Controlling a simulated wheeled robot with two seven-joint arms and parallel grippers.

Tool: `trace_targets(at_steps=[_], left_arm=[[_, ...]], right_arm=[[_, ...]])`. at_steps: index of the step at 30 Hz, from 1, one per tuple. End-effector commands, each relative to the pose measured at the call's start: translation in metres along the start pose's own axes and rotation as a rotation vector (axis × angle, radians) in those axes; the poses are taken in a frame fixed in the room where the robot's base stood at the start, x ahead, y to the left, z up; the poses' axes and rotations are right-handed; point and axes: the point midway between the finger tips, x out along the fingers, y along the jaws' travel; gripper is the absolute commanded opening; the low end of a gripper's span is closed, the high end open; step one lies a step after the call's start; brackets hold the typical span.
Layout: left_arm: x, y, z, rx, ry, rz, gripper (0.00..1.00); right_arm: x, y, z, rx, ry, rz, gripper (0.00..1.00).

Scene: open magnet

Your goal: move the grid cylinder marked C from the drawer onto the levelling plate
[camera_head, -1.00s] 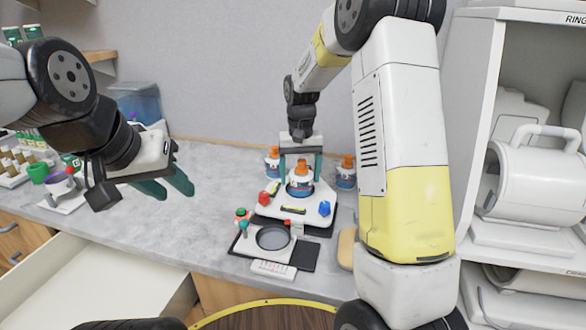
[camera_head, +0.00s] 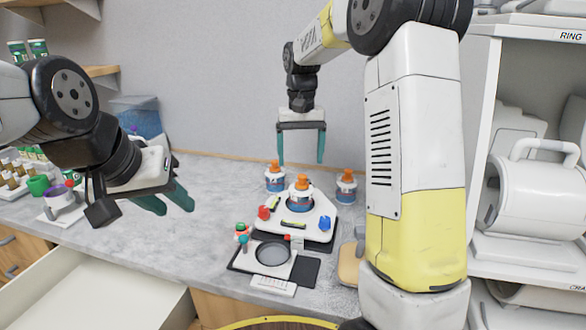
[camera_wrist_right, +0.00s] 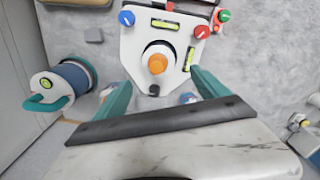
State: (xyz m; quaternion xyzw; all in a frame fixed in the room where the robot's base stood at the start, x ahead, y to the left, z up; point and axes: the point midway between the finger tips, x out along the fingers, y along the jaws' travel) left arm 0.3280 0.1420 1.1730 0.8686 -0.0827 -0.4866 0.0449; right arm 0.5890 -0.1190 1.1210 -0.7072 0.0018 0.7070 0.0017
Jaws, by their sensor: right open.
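The levelling plate (camera_head: 268,231) is a white panel with red and blue knobs and green bubble levels on the counter. An orange-topped cylinder (camera_head: 301,196) stands upright on it; no letter is readable. Two similar cylinders (camera_head: 275,179) (camera_head: 346,187) stand behind and beside the plate. My right gripper (camera_head: 301,160) is open and empty above the plate; in the right wrist view the plate's cylinder (camera_wrist_right: 158,62) lies between and beyond the fingers. My left gripper (camera_head: 177,205) is open and empty over the counter at left. The drawer (camera_head: 95,290) is open at lower left; its visible part is empty.
A round grey dish on a white base (camera_head: 272,253) stands in front of the plate, beside a small white strip (camera_head: 273,285). Shelves with white housings (camera_head: 535,195) stand at right. The counter's middle left is clear.

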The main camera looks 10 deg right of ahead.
Motion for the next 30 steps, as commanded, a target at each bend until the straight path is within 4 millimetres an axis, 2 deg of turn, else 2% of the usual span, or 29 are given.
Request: trace_targets(at_steps=[5,8,11,15,19,24,30], left_arm=[[0.000,0.000,0.000,0.000,0.000,0.000,0.36],[0.000,0.000,0.000,0.000,0.000,0.000,0.36],[0.000,0.000,0.000,0.000,0.000,0.000,0.36],[0.000,0.000,0.000,0.000,0.000,0.000,0.36],[0.000,0.000,0.000,0.000,0.000,0.000,0.36],[0.000,0.000,0.000,0.000,0.000,0.000,0.36],[0.000,0.000,0.000,0.000,0.000,0.000,0.36]], right_arm=[[-0.015,0.001,0.004,-0.001,0.009,-0.006,0.84],[-0.028,0.006,0.018,-0.003,0.038,-0.024,0.84],[-0.045,0.011,0.044,-0.008,0.090,-0.055,0.84],[-0.065,0.019,0.090,-0.020,0.180,-0.100,0.84],[-0.075,0.023,0.134,-0.031,0.267,-0.134,0.84],[-0.076,0.026,0.190,-0.044,0.383,-0.165,0.84],[-0.063,0.025,0.239,-0.055,0.495,-0.181,0.84]])
